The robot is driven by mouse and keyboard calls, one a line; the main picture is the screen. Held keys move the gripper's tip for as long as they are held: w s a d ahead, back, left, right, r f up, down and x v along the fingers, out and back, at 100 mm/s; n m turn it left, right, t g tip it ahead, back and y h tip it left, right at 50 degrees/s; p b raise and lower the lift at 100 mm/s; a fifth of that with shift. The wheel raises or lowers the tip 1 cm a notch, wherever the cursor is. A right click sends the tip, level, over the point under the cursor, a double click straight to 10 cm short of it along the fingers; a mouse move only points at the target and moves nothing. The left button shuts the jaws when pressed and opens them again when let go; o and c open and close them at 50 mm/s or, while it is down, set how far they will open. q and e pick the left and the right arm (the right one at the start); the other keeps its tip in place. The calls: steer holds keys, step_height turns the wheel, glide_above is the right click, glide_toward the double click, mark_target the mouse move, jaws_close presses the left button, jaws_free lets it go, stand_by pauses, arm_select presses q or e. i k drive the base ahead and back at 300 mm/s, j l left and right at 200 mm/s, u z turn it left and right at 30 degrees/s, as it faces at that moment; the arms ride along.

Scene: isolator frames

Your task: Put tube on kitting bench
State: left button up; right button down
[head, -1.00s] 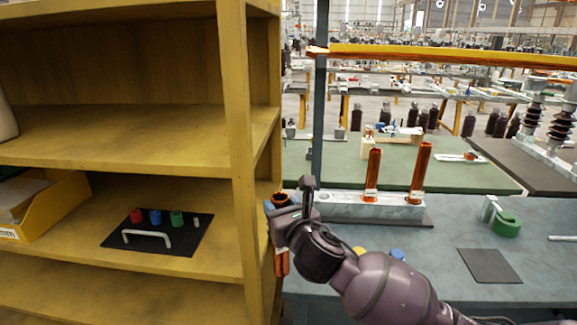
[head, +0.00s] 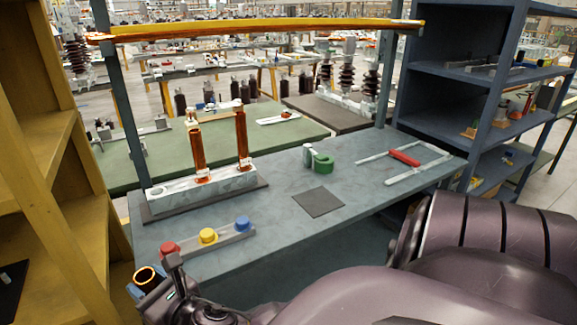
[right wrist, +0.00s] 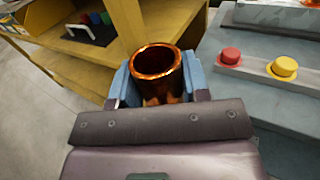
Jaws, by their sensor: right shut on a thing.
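A copper-coloured tube (head: 147,276) is held by my right gripper (head: 150,284) at the lower left of the head view, beside the bench's front left corner. In the right wrist view the tube's open round mouth (right wrist: 158,62) shows between the two blue fingers of the gripper (right wrist: 158,82), which is shut on it. The tube's lower part is hidden. The blue-grey bench (head: 270,225) carries a pale block (head: 215,186) with two upright copper tubes (head: 198,150) in it. A bare dark square mat (head: 318,202) lies on the bench. My left gripper is out of view.
A strip with red, yellow and blue buttons (head: 208,236) lies at the bench's front left. A green tape roll (head: 323,162) and a red-handled frame (head: 404,157) stand further right. A yellow shelf (head: 75,235) is at left, a blue shelf (head: 480,85) at right.

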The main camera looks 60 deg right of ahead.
mark_target(319, 200)
steer(key=i+l+z, duration=0.1)
steer(key=z, duration=1.5)
steer(key=i+l, duration=0.1)
steer(key=i, duration=0.4)
